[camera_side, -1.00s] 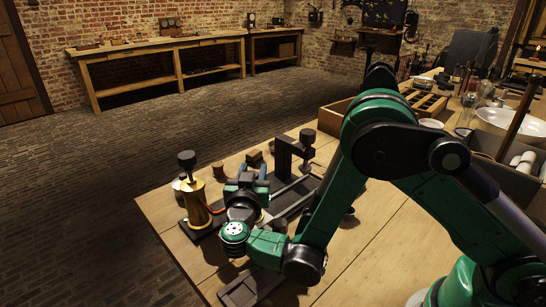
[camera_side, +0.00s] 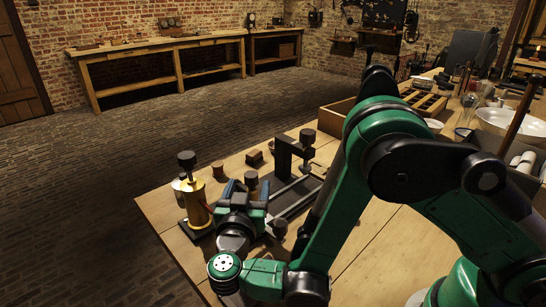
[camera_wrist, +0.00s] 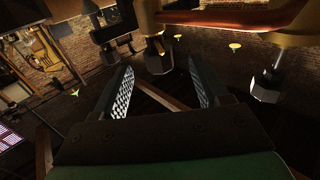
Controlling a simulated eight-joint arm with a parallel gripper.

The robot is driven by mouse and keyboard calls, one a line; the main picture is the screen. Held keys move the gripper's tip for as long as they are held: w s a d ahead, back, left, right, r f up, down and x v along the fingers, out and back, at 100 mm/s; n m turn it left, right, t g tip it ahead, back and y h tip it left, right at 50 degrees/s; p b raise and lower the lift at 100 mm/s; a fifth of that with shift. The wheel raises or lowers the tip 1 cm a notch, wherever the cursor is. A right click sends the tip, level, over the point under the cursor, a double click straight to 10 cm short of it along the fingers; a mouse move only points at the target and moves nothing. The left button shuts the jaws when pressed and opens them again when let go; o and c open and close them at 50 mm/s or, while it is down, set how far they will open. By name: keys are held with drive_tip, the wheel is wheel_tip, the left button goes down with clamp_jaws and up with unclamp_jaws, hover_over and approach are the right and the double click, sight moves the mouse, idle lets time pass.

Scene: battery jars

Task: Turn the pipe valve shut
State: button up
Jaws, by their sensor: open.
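My gripper (camera_side: 246,192) is open, its two blue-grey fingers apart with nothing held. It is at the left part of the bench, just right of an upright brass cylinder (camera_side: 197,203) with a dark knob on top. A dark round knob (camera_side: 251,179) shows by the fingertips in the side view. In the wrist view my gripper (camera_wrist: 160,64) has a dark knob (camera_wrist: 158,60) on a pale stem in line with the gap; contact cannot be told. A copper-coloured pipe (camera_wrist: 225,40) crosses above. I cannot tell for certain which knob is the pipe valve's.
A black clamp-like stand (camera_side: 284,158) on a dark base is right of my gripper. A small dark block (camera_side: 254,157) and a brown cylinder (camera_side: 218,169) stand behind. A second dark knob (camera_wrist: 266,90) shows right of the fingers. A wooden box (camera_side: 334,118) is farther back.

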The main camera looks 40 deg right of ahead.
sight(255, 173)
drive_tip(key=m+g+h, duration=0.1)
drive_tip(key=w+m+g+h, duration=0.1)
drive_tip(key=shift+a+g, duration=0.2)
drive_tip(key=shift+g, duration=0.2)
drive_tip(key=m+g+h, duration=0.1)
drive_tip(key=m+g, duration=0.1)
drive_tip(key=shift+w+a+r+g, duration=0.1)
drive_tip(key=shift+g, duration=0.3)
drive_tip(key=shift+w+d+m+g+h, duration=0.1)
drive_tip(key=shift+d+m+g+h, duration=0.15)
drive_tip(key=shift+m+g+h, duration=0.05)
drive_tip(key=x, duration=0.5)
